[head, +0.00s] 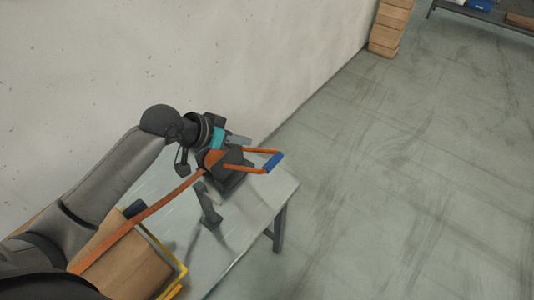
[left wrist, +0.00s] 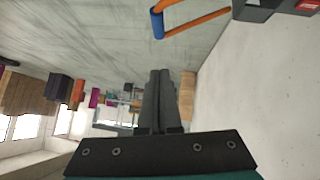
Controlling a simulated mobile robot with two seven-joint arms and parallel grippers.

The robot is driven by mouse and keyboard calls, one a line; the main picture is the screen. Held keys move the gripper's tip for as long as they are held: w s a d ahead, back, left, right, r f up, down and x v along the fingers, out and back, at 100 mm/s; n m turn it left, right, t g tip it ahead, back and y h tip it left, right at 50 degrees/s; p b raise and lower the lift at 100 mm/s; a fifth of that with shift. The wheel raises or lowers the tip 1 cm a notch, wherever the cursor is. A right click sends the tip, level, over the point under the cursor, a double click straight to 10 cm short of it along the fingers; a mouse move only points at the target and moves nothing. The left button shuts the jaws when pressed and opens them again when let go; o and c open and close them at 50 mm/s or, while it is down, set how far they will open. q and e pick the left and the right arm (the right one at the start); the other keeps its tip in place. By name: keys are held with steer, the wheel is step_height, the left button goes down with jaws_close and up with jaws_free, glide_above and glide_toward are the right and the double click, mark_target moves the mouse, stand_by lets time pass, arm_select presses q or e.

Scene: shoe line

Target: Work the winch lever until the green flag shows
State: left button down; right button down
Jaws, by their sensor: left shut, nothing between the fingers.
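The winch (head: 228,180) is a dark block on the grey table. Its orange lever ends in a blue grip (head: 273,162) that sticks out to the right past the block. In the left wrist view the lever's blue grip (left wrist: 157,23) and the dark winch body (left wrist: 262,10) show at the top edge. A small red patch (left wrist: 307,5) is on that body; I see no green flag. My left gripper (head: 246,141) is shut and empty just behind the winch, apart from the blue grip. Its closed fingers (left wrist: 159,76) also show in the left wrist view. My right gripper is out of view.
An orange strap (head: 140,217) runs from the winch to the lower left over a brown box (head: 130,265) with a yellow edge. A pale wall (head: 190,50) stands close behind the table (head: 240,215). The floor to the right is clear. Stacked cartons (head: 388,28) stand far back.

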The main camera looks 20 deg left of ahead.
arm_select(q)
glide_above(275, 156)
steer(key=s+a, duration=0.2)
steer(key=s, duration=0.1)
step_height(275, 156, down, 7)
step_height(275, 156, down, 2)
steer(key=shift+w+d+f+b, duration=0.1)
steer(key=shift+w+f+b, duration=0.05)
steer(key=shift+b, duration=0.15)
steer(key=shift+d+f, duration=0.1)
steer(key=shift+f, duration=0.7)
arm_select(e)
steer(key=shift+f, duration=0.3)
